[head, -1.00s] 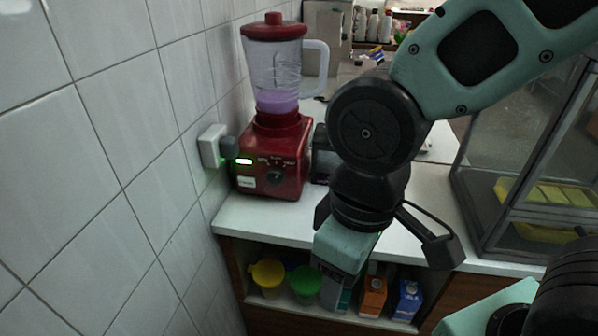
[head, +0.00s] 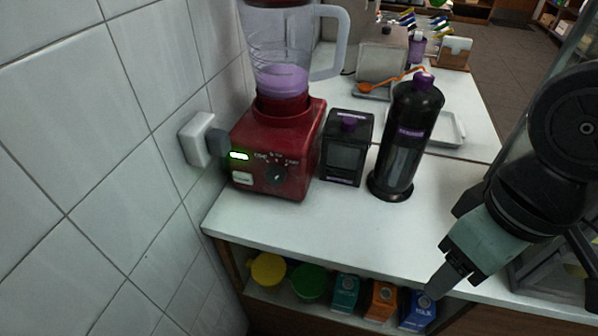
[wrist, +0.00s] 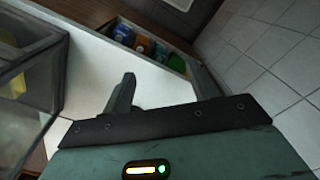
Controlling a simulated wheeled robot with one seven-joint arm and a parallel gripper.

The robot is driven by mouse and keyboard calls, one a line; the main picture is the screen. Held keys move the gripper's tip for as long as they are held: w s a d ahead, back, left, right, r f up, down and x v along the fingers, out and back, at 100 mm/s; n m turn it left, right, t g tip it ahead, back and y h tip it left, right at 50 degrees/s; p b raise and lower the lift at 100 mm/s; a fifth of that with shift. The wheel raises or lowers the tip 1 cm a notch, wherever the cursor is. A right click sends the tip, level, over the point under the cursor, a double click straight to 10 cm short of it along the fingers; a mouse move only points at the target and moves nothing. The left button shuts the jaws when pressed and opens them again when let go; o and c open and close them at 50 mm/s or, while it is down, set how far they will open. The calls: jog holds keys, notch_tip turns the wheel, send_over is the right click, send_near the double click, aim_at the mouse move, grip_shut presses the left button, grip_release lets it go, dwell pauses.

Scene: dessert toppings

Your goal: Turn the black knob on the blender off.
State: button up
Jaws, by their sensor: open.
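The red blender (head: 270,150) stands on the white counter against the tiled wall at the left in the head view. Its jug (head: 283,55) holds a purple mix. My gripper (head: 440,284) is at the right, in front of the counter's front edge, well apart from the blender. It is open and empty, with its fingertips pointing down and left. In the wrist view a finger of my gripper (wrist: 124,95) shows over the counter; the blender is not seen there.
A black box (head: 347,150) and a tall black bottle (head: 405,140) stand right of the blender. A shelf below holds yellow and green cups and several cartons (head: 380,300). A glass case (wrist: 30,70) is at the left in the wrist view. The front counter is clear.

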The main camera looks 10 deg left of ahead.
jog(key=w+a+m+t+y+p, duration=0.1)
jog(key=w+a+m+y+p, duration=0.2)
jog(key=a, duration=0.6)
jog(key=w+a+m+t+y+p, duration=0.1)
jog(key=a+m+p, duration=0.3)
jog(key=a, duration=0.5)
jog(key=m+t+h+p, duration=0.1)
jog(key=m+t+p, duration=0.7)
jog(key=t+p, duration=0.5)
send_near(274, 179)
jog(key=b+x, duration=0.2)
jog(key=x, duration=0.6)
jog(key=shift+w+b, duration=0.3)
jog(key=shift+c, duration=0.2)
jog(key=c, duration=0.9)
